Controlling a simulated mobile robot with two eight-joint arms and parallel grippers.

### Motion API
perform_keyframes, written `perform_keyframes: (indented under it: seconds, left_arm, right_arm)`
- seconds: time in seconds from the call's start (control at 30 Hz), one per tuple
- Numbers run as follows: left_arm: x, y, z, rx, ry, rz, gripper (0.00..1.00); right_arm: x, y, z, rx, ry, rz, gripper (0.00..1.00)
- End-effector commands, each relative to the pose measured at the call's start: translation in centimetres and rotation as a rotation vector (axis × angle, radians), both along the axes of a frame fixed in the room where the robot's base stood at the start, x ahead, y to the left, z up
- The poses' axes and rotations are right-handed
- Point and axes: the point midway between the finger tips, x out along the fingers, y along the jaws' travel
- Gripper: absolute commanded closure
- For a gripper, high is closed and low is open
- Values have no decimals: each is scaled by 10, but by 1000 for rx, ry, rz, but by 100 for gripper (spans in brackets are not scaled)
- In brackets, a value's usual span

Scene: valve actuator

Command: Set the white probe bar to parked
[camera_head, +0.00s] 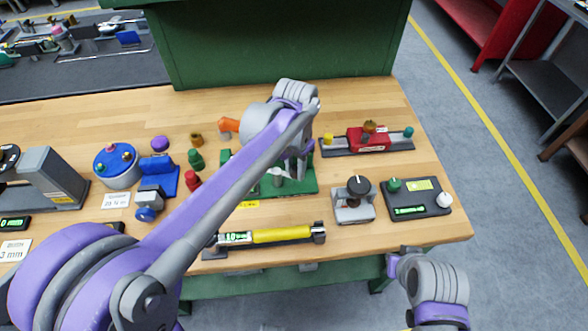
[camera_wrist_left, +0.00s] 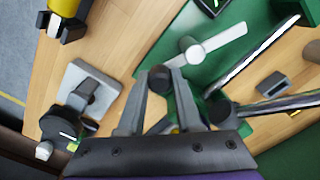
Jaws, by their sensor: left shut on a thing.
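In the head view the green plate (camera_head: 305,185) is partly hidden by my left arm, and I cannot make out the bar there. My left gripper (camera_wrist_left: 160,80) points at the plate, its fingers closed around a dark round-ended piece (camera_wrist_left: 160,77). The white bar shows beyond the fingertips. In the head view the left gripper (camera_head: 297,172) is over the plate. My right gripper (camera_head: 398,264) is low at the right, its fingers unclear.
A red device (camera_head: 370,140) stands behind right. A grey clamp block with a black knob (camera_head: 358,186) and a dark control box (camera_head: 415,199) stand at the right. A yellow-barred gauge (camera_head: 280,235) lies in front. Shiny rods (camera_wrist_left: 260,52) cross near the plate. Bare wood lies at the right edge.

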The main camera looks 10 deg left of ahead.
Motion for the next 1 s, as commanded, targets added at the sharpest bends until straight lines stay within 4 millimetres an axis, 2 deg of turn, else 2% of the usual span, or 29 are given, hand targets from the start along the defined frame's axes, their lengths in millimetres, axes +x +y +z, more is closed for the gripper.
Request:
perform_keyframes:
  seconds: [0.6, 0.63, 0.77, 0.8, 1.0]
  left_arm:
    - [3, 0, 0, 0, -2, 45, 100]
    - [3, 0, 1, 0, -2, 45, 65]
    - [3, 0, 0, 0, -1, 45, 41]
    - [3, 0, 0, 0, -1, 45, 36]
    - [3, 0, 0, 0, -1, 44, 36]
  right_arm:
    - [0, 0, 0, 0, 0, 0, 100]
    - [0, 0, 0, 0, 0, 0, 100]
    - [0, 0, 0, 0, 0, 0, 100]
    - [0, 0, 0, 0, 0, 0, 100]
    - [0, 0, 0, 0, 0, 0, 100]
